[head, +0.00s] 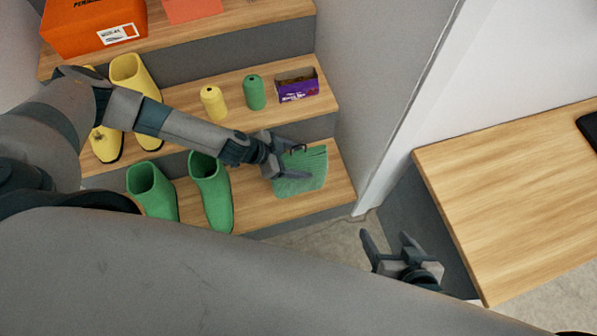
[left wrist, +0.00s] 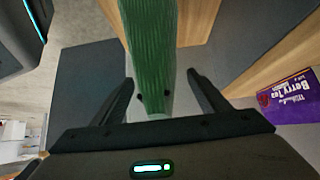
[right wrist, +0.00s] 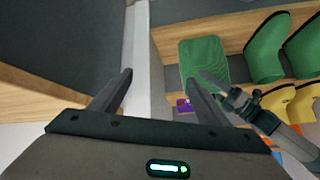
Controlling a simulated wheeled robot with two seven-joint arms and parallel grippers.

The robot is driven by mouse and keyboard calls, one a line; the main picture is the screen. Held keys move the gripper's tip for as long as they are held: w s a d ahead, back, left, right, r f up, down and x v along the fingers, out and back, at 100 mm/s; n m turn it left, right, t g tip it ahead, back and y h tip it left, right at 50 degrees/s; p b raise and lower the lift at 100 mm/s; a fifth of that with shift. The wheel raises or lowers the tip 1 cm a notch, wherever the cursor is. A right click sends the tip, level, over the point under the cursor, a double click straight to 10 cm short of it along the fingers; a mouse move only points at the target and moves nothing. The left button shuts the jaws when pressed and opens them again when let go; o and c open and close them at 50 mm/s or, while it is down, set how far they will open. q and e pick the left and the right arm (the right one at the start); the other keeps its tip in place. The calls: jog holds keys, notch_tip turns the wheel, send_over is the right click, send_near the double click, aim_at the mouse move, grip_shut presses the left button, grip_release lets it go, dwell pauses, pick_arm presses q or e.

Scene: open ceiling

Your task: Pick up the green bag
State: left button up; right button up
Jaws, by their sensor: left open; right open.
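The green bag (head: 311,182) sits on the lowest wooden step, at its right end. My left gripper (head: 301,162) is open at the bag, with its fingers over the bag's upper left part. In the left wrist view the green bag (left wrist: 150,45) runs between the two open fingers (left wrist: 160,78), with visible space on both sides. The right wrist view also shows the bag (right wrist: 203,62) beyond my right fingers. My right gripper (head: 385,236) is open and empty, low and to the right of the steps, apart from the bag.
Green boots (head: 212,195) stand left of the bag on the same step. Yellow boots (head: 135,75), a yellow spool (head: 213,103), a green spool (head: 254,92) and a purple box (head: 297,86) are on the step above. A wooden table (head: 510,190) is at right.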

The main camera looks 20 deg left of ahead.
pick_arm(q)
grip_shut()
jog(key=shift+r, duration=0.1)
jog(key=shift+r, duration=0.2)
notch_tip(320, 180, up, 10)
jog(key=p, duration=0.3)
jog(key=shift+f, duration=0.25)
pick_arm(e)
jog(key=d+g, duration=0.1)
jog(key=s+d+f+h, duration=0.1)
jog(key=s+d+g+h, duration=0.1)
jog(key=d, duration=0.1)
jog(key=shift+s+f+g, duration=0.15)
jog(key=shift+s+g, duration=0.05)
jog(key=shift+g, duration=0.1)
